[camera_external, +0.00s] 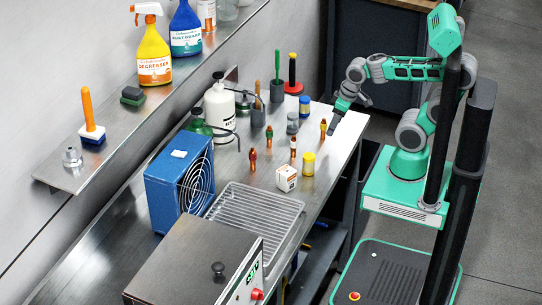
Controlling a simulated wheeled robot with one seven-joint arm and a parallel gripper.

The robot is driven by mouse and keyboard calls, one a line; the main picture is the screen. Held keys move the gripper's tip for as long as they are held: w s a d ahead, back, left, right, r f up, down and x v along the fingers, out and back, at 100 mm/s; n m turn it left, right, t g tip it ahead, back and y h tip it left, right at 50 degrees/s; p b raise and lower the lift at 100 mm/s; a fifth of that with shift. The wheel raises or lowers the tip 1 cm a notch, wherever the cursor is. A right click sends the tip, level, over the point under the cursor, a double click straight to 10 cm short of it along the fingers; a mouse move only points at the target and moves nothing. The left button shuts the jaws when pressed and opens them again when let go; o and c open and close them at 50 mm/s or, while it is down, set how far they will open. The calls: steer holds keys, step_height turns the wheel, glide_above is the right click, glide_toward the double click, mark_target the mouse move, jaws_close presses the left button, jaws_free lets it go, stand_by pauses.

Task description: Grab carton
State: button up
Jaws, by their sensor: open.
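The carton (286,178) is a small white box with orange-brown marks. It stands on the metal bench, between the wire rack and a small yellow container. My gripper (334,127) is at the right edge of the bench, above and to the right of the carton in the picture and well apart from it. It points down and is open. Its fingertips are small and dark here, and I see nothing between them.
A yellow container (308,164) stands close to the carton's right. Several small orange-and-green figures, one of them here (323,129), stand around it.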

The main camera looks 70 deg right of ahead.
mark_target(281, 178)
steer(key=shift+o, duration=0.3)
